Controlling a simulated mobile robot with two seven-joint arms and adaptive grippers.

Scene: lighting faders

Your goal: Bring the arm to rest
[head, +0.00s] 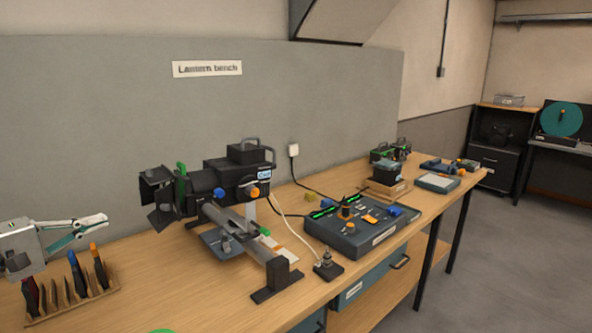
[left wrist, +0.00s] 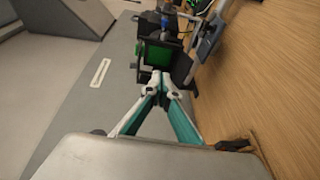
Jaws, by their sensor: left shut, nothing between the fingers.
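My left gripper (head: 104,218) reaches in from the left in the head view, above the wooden tool rack. Its fingertips meet with nothing between them, and it points right toward the black stage lantern (head: 235,180), apart from it. In the left wrist view the closed fingers (left wrist: 160,78) form a narrow V in front of the lantern's dark flaps and green panel (left wrist: 160,56). The dark control console (head: 362,232) with knobs and green-lit strips sits on the bench right of the lantern. My right gripper is not in view.
The wooden rack (head: 66,304) with several upright tools stands below my left gripper. The wooden bench (head: 190,288) has bare surface between rack and lantern stand. A small black plug block (head: 327,268) is near the front. Boxes and trays (head: 437,182) fill the far end.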

